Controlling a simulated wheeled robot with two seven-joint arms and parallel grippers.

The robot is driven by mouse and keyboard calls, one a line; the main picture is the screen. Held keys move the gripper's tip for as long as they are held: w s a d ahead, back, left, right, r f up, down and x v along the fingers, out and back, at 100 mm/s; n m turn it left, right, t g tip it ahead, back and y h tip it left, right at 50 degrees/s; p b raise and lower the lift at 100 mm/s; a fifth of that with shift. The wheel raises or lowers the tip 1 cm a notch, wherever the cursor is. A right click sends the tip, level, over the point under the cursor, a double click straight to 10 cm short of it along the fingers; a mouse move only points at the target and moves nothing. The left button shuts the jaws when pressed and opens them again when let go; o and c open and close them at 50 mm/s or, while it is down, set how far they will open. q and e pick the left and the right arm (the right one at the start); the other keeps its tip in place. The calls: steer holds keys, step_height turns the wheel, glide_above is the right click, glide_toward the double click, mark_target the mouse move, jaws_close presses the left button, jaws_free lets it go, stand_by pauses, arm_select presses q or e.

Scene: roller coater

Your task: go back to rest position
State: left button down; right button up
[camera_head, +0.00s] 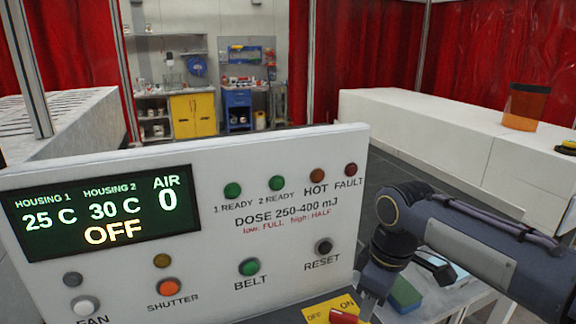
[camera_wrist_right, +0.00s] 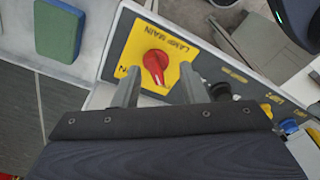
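A control panel (camera_head: 120,280) fills the left and middle of the head view. Its display (camera_head: 100,212) reads 25 C, 30 C, AIR 0 and OFF. At its lower edge a red rotary knob (camera_head: 345,316) sits on a yellow OFF/ON plate (camera_head: 318,312). In the right wrist view the same knob (camera_wrist_right: 155,66) shows on the yellow plate marked LAMP MAIN. My right gripper (camera_head: 370,302) is close by the knob. Its two fingers (camera_wrist_right: 160,82) are apart with nothing held between them; whether they touch the knob I cannot tell. My left gripper is not in view.
Panel buttons include SHUTTER (camera_head: 168,287), BELT (camera_head: 249,267) and RESET (camera_head: 323,246). A green-and-blue block (camera_head: 405,295) lies on the surface right of the panel. A white counter (camera_head: 430,130) with an amber container (camera_head: 526,105) stands behind my right arm.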

steer(key=s+d+f+m+t+y, duration=0.1)
steer(key=s+d+f+m+t, duration=0.1)
steer(key=s+m, duration=0.4)
steer(key=s+d+f+m+t+y, duration=0.1)
steer(key=s+f+m, duration=0.4)
steer(key=s, duration=0.7)
steer(key=shift+d+f+m+t+y, duration=0.2)
steer(key=shift+d+m+t+y, duration=0.3)
steer(key=shift+t, duration=0.4)
